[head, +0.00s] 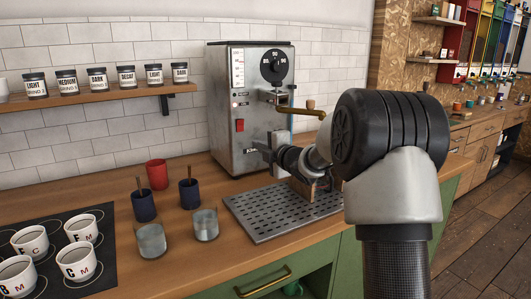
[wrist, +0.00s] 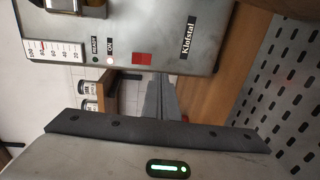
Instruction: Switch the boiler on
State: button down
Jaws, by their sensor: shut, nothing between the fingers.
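The boiler (head: 226,150) is a tall metal box on the wooden counter, with a dial, a gauge and a red switch (head: 239,125) on its front. The wrist view shows the boiler front (wrist: 190,22) turned sideways, with the red switch (wrist: 142,58) near two small lamps labelled READY and ON. The ON lamp looks pale; I cannot tell the switch position. My gripper (head: 262,147) is shut and empty, low in front of the boiler, below and right of the switch. In the wrist view its fingers (wrist: 161,88) point towards the switch side, apart from it.
A perforated drip tray (head: 265,226) lies in front of the boiler. Two glasses (head: 205,225), two dark blue cups (head: 143,206) and a red cup (head: 157,174) stand left of it. Marked white cups sit on a black mat (head: 103,272). A lever handle (head: 303,111) juts from the boiler.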

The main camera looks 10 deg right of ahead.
jog(key=shift+f+v, duration=0.15)
jog(key=shift+v, duration=0.65)
jog(key=shift+f+v, duration=0.2)
jog(key=shift+v, duration=0.55)
jog(key=s+d+r+m+g+h, duration=0.2)
jog(key=s+m+h, duration=0.1)
jog(key=s+m, duration=0.4)
jog(key=s+d+r+m+g+h, duration=0.1)
jog(key=s+r+m+h, duration=0.25)
jog(key=s, duration=0.45)
jog(key=s+a+f+m+g, duration=0.2)
jog(key=s+f+m, duration=0.15)
jog(key=s, duration=0.65)
jog(key=s+a+f+m+g+y, duration=0.1)
jog(key=s+f+m+g, duration=0.25)
jog(key=s, duration=0.65)
jog(key=s+a+f+m+g, duration=0.2)
jog(key=s+m, duration=0.2)
jog(key=s, duration=0.7)
notch_tip(320, 180, up, 22)
jog(key=p, duration=2.2)
jog(key=shift+s+p, duration=0.25)
jog(key=shift+p, duration=0.05)
jog(key=shift+a+f, duration=0.1)
jog(key=shift+f, duration=0.1)
